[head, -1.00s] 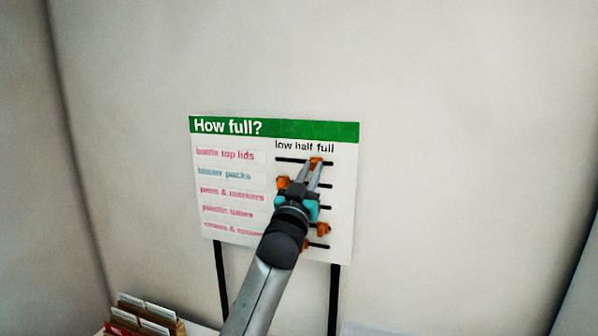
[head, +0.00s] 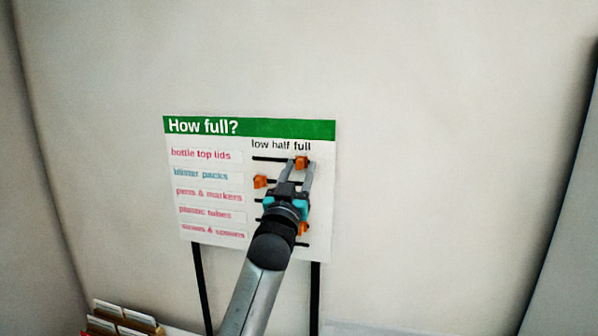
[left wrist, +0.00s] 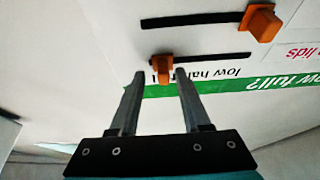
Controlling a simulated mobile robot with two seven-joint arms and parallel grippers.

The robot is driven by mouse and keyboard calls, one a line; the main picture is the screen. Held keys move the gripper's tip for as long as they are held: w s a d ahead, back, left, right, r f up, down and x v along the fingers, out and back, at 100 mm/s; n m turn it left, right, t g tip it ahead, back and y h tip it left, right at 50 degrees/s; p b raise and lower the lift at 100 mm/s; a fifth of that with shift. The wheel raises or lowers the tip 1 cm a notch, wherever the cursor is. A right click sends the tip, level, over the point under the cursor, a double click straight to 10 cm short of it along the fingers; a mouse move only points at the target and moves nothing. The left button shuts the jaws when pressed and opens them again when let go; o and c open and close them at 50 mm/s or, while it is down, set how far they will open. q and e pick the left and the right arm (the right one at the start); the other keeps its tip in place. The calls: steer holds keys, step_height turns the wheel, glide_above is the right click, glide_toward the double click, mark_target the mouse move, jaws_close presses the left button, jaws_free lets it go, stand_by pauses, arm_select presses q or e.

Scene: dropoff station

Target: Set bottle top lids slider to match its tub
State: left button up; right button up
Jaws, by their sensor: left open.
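The bottle top lids slider is an orange knob (head: 302,162) on the top black track of the "How full?" board (head: 210,165). It stands under the word "full", near the track's right end. My left gripper (head: 301,166) is open, with its fingertips on either side of this knob. In the left wrist view, where the board appears upside down, the knob (left wrist: 163,68) lies between the spread fingertips (left wrist: 160,74), with a gap on each side. The bottle top lids tub is not recognisable in view. My right gripper is not in view.
The blister packs slider (head: 260,182) sits at the low end of the second track, and it also shows in the left wrist view (left wrist: 262,22). My arm partly hides the lower sliders. Card-like items (head: 122,318) stand at lower left. The wall around the board is clear.

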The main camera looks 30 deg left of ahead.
arm_select(q)
steer(key=b+v, duration=0.3)
steer(key=v, duration=1.2)
steer(key=shift+b, duration=0.3)
steer(key=shift+d+f, duration=0.1)
